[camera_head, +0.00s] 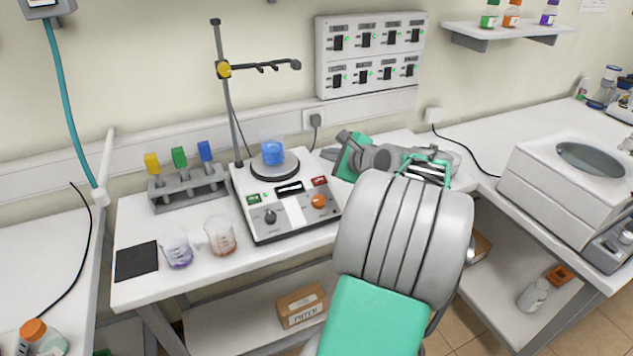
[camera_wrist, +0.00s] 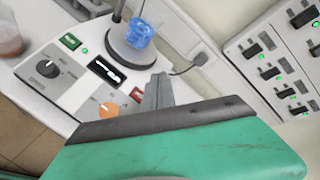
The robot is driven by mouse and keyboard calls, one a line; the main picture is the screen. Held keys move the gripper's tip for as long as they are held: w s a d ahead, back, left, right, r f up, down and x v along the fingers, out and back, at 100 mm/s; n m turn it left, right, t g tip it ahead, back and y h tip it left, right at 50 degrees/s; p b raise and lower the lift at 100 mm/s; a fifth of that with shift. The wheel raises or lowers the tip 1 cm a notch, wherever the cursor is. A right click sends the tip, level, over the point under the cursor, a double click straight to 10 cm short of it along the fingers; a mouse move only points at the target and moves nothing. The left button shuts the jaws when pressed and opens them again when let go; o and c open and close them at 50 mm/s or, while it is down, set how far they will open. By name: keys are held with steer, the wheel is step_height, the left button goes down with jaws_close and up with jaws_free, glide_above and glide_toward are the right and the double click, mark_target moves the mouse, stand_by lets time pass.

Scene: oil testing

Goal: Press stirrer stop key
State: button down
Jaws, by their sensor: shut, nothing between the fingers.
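The stirrer (camera_head: 285,205) is a white and grey box on the bench, with a round dark plate (camera_head: 275,166) and a beaker of blue liquid (camera_head: 273,152) on it. Its front panel has a green key (camera_head: 253,199) at left and a red key (camera_head: 320,182) at right, presumably stop; the lettering is too small to read. My gripper (camera_head: 329,154) is shut and empty, just right of the stirrer. In the wrist view its grey fingers (camera_wrist: 157,88) stand beside the red key (camera_wrist: 136,95), partly overlapping the panel edge. I cannot tell whether they touch it.
An orange knob (camera_head: 318,201) sits below the red key, and a dark knob (camera_head: 270,217) at left. A stand (camera_head: 224,110) with a clamp rises behind. Two beakers (camera_head: 180,252) (camera_head: 221,238) and a rack (camera_head: 188,187) stand left. A switch panel (camera_head: 370,55) is on the wall.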

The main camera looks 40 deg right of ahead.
mark_target(319, 180)
steer(key=f+b, duration=0.2)
steer(key=w+f+b, duration=0.1)
steer(key=f+b, duration=0.1)
steer(key=f, duration=0.1)
steer(key=w+f+b, duration=0.1)
steer(key=f+b, duration=0.1)
steer(key=shift+w+d+f, duration=0.15)
steer(key=shift+w+d, duration=0.1)
steer(key=shift+d, duration=0.1)
steer(key=shift+w+f, duration=0.15)
steer(key=shift+f, duration=0.35)
stand_by(1.2)
steer(key=shift+d+f, duration=0.1)
steer(key=shift+f, duration=0.2)
steer(key=shift+w+f, duration=0.15)
steer(key=shift+f, duration=0.25)
stand_by(0.6)
steer(key=shift+r, duration=0.1)
steer(key=shift+s+r+p, duration=0.3)
steer(key=shift+r+p, duration=0.45)
steer(key=shift+p, duration=0.1)
